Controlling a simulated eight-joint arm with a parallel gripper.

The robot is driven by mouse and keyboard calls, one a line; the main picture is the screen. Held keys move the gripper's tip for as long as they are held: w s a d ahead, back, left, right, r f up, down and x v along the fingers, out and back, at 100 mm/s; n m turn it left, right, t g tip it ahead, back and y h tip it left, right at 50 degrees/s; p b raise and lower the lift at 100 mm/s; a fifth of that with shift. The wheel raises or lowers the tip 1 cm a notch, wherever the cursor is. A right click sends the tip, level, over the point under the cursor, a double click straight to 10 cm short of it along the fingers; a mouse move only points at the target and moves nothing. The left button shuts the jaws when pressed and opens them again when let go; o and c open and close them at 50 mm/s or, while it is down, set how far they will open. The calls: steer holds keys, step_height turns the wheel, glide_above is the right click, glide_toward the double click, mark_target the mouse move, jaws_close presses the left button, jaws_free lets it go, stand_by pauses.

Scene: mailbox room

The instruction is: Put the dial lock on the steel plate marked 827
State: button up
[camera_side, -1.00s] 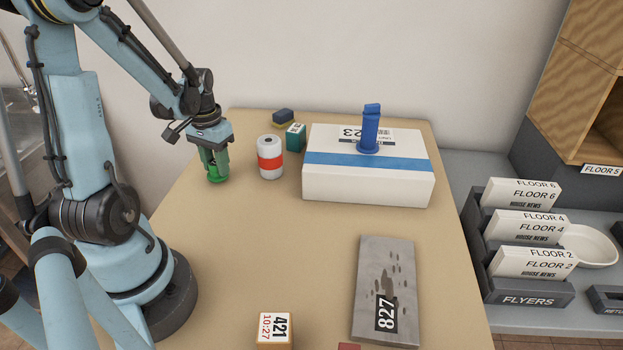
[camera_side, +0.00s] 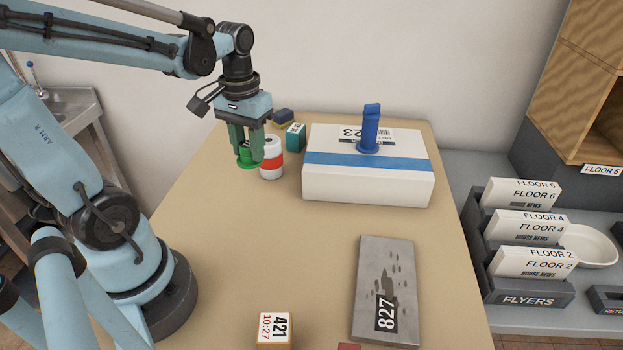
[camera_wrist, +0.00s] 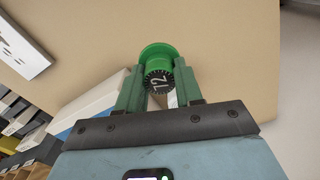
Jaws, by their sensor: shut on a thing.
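In the side view the green of the lock (camera_side: 249,162) shows between the fingers. The steel plate (camera_side: 385,270) lies flat near the front right of the table, grey with dark stains and a label 827 (camera_side: 386,314). My gripper is well behind and left of the plate.
A white parcel (camera_side: 325,183) with a blue band bears a blue stamp-like object (camera_side: 370,130). The can (camera_side: 271,160), a teal box (camera_side: 295,137) and a dark sponge (camera_side: 283,117) stand behind. A box marked 421 (camera_side: 274,330) is at the front. The table's middle is clear.

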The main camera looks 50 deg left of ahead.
steer(key=w+d+r+m, duration=0.1)
steer(key=d+m, duration=0.1)
steer(key=d, duration=1.1)
steer(key=w+d+m, duration=0.2)
steer(key=d+m, duration=0.1)
steer(key=d, duration=1)
steer(key=s+d+m, duration=0.2)
steer(key=s+d, duration=0.4)
steer(key=d, duration=0.5)
glide_above(388, 283)
step_height(388, 283, down, 6)
steer(key=shift+f, duration=2.1)
steer(key=shift+f, duration=0.1)
steer(key=o, duration=1.1)
